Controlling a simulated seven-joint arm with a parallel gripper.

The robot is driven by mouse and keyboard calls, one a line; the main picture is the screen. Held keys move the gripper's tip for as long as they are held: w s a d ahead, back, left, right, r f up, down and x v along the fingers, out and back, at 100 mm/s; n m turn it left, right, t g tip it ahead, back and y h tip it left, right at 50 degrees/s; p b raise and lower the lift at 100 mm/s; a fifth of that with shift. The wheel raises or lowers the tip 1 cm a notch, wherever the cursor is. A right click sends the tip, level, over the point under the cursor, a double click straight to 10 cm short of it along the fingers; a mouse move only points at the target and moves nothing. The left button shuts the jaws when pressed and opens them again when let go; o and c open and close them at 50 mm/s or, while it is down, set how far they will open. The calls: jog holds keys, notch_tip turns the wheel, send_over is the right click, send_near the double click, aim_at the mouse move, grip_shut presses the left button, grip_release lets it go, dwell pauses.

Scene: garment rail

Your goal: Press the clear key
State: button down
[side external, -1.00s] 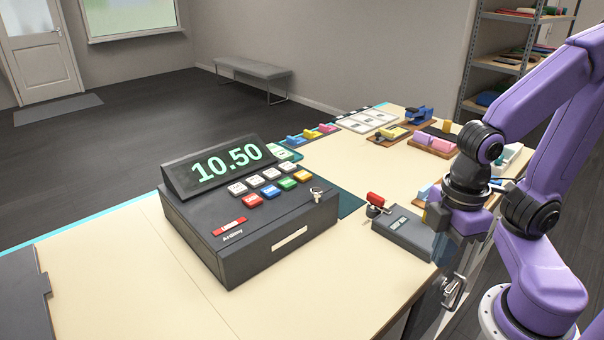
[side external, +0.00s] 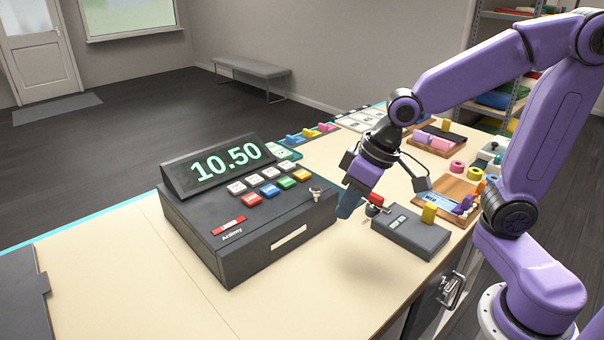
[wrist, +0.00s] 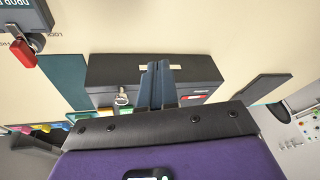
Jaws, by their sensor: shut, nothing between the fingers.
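The dark cash register (side external: 290,220) stands on the counter, its tilted display (side external: 226,163) reading 10.50. Its top carries a back row of white keys (side external: 253,181) and a front row of coloured keys: red (side external: 250,200), blue (side external: 270,190), green (side external: 286,184) and orange (side external: 302,175). The key labels are too small to read, so I cannot tell which is the clear key. My gripper (side external: 346,208) is shut and empty, pointing down just right of the register. In the wrist view, my gripper (wrist: 155,66) overlaps the register's front (wrist: 110,70), and the keys are mostly hidden.
A small key sits in the register's lock (side external: 317,193). Colourful stationery and a wooden board (side external: 455,198) lie farther back and right.

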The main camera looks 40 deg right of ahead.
jog(key=w+d+r+m+t, duration=0.25)
jog(key=w+m, duration=0.35)
jog(key=w, duration=0.6)
notch_tip(320, 180, up, 4)
jog(key=m+t+h, duration=0.2)
jog(key=m+t, duration=0.2)
jog(key=m, duration=0.2)
send_over(306, 174)
jog(key=shift+g, duration=0.25)
jog(key=shift+f, duration=0.1)
jog(key=shift+f, duration=4.4)
jog(key=shift+f, duration=0.1)
jog(key=shift+f, duration=0.3)
